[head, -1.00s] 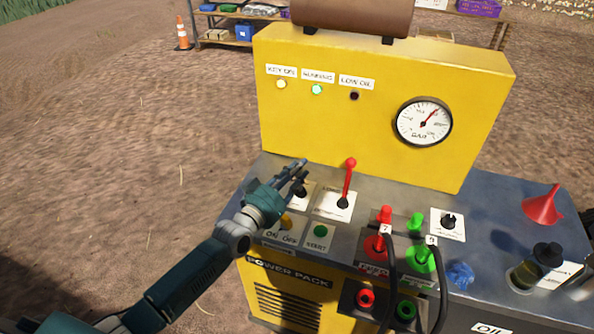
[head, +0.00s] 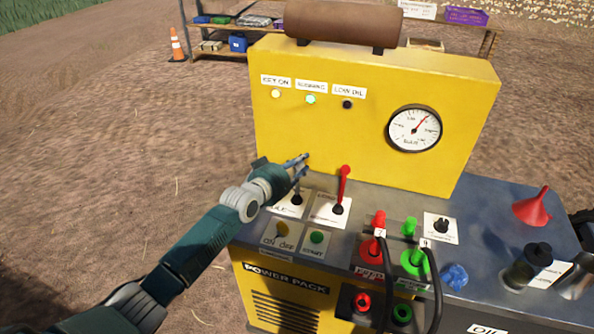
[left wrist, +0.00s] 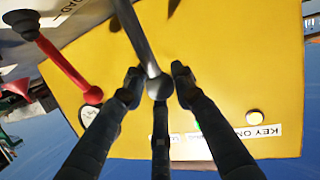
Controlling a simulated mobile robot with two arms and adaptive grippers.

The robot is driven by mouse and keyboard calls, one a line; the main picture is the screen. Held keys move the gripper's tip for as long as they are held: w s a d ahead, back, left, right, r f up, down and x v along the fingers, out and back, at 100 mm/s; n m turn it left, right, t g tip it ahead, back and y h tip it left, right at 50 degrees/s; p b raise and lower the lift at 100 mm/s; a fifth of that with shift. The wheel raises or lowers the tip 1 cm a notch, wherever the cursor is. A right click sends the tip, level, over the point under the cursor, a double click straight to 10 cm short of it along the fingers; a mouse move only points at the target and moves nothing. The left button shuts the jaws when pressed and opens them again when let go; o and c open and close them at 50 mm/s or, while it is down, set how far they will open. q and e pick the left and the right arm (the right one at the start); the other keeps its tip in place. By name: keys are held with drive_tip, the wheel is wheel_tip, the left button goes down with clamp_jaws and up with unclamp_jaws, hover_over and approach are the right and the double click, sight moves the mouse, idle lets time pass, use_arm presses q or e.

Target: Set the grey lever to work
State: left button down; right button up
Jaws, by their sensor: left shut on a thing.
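The grey lever (head: 298,188) stands on a white plate on the panel of the yellow power pack, left of the red lever (head: 343,187). In the left wrist view the grey lever (left wrist: 142,40) runs from the top down to a round knob between my fingers. My left gripper (head: 303,164) is shut on the grey lever at its upper end, and the fingers partly hide it in the head view. The red lever (left wrist: 65,68) also shows in the left wrist view, apart from the fingers. My right gripper is not in view.
Red and green hose couplings (head: 414,262) are to the right. The yellow upright panel (head: 310,140), with a gauge (head: 414,129), rises close behind.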

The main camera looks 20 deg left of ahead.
use_arm(q)
drive_tip(key=shift+w+f+b, duration=0.2)
drive_tip(key=shift+w+b, duration=0.1)
drive_tip(key=shift+w, duration=0.65)
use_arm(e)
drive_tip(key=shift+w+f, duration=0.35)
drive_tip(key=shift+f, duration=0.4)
use_arm(q)
drive_tip(key=c, duration=1.4)
unclamp_jaws()
drive_tip(key=shift+c, duration=0.2)
drive_tip(key=v, duration=1.2)
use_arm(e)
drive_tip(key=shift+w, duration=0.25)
use_arm(q)
drive_tip(key=shift+a+f, duration=0.1)
